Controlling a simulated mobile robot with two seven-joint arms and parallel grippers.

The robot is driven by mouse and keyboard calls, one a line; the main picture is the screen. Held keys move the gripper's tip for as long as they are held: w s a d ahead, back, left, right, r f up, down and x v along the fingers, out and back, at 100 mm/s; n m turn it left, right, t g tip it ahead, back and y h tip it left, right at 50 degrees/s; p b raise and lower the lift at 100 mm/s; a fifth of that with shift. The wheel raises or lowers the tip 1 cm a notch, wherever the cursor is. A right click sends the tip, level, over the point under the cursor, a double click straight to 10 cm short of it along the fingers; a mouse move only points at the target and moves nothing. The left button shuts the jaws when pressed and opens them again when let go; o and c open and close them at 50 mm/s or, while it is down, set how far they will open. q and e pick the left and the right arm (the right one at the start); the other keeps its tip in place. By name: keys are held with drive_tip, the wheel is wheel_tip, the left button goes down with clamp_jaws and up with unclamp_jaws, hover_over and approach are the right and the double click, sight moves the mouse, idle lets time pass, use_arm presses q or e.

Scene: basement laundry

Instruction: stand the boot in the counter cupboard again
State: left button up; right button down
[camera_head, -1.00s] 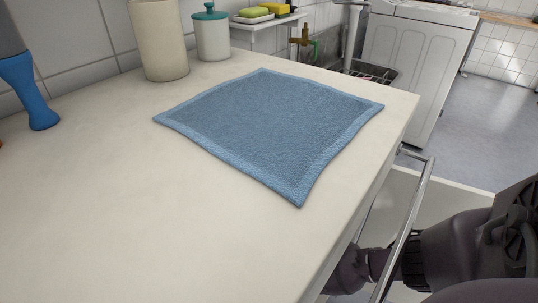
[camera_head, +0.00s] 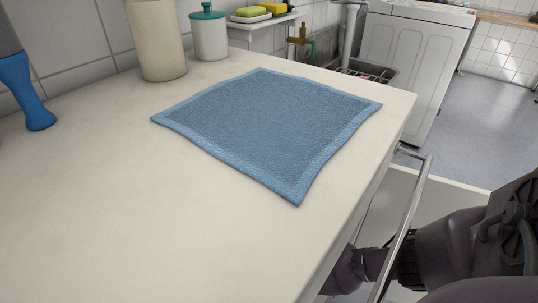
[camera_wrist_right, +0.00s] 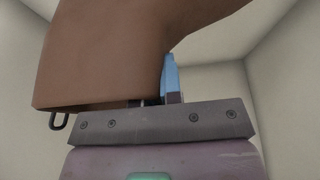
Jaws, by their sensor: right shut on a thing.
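The brown boot (camera_wrist_right: 110,50) fills the upper left of the right wrist view. Its broad edge with a dark loop is low at the left, and the rest runs up out of frame. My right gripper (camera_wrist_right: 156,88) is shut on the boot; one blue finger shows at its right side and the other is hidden. Pale walls of an enclosed space, seemingly the cupboard interior (camera_wrist_right: 225,90), surround it. In the head view my right arm reaches down beside the counter (camera_head: 120,190), its gripper and the boot hidden. My left gripper is not in view.
A metal bar handle (camera_head: 408,215) and a white panel (camera_head: 445,198) stand out at the counter's right side, close to my right arm. A blue cloth (camera_head: 270,125) lies on the counter. A beige canister (camera_head: 157,40) and teal-lidded jar (camera_head: 209,35) stand behind.

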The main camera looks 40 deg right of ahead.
drive_tip(key=shift+f, duration=0.1)
drive_tip(key=c, duration=1.2)
unclamp_jaws()
drive_tip(key=shift+s+r, duration=0.1)
drive_tip(key=shift+r, duration=0.15)
drive_tip(key=p+v, duration=0.1)
drive_tip(key=v, duration=0.2)
drive_tip(key=p+v, duration=0.2)
drive_tip(key=v, duration=0.1)
drive_tip(key=p+v, duration=0.2)
drive_tip(key=v, duration=0.1)
drive_tip(key=shift+w+r, duration=0.2)
drive_tip(key=shift+w, duration=0.1)
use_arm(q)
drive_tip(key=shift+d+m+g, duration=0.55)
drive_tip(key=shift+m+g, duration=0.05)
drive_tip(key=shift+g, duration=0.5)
use_arm(e)
drive_tip(key=shift+s+r, duration=0.4)
drive_tip(key=shift+s, duration=0.1)
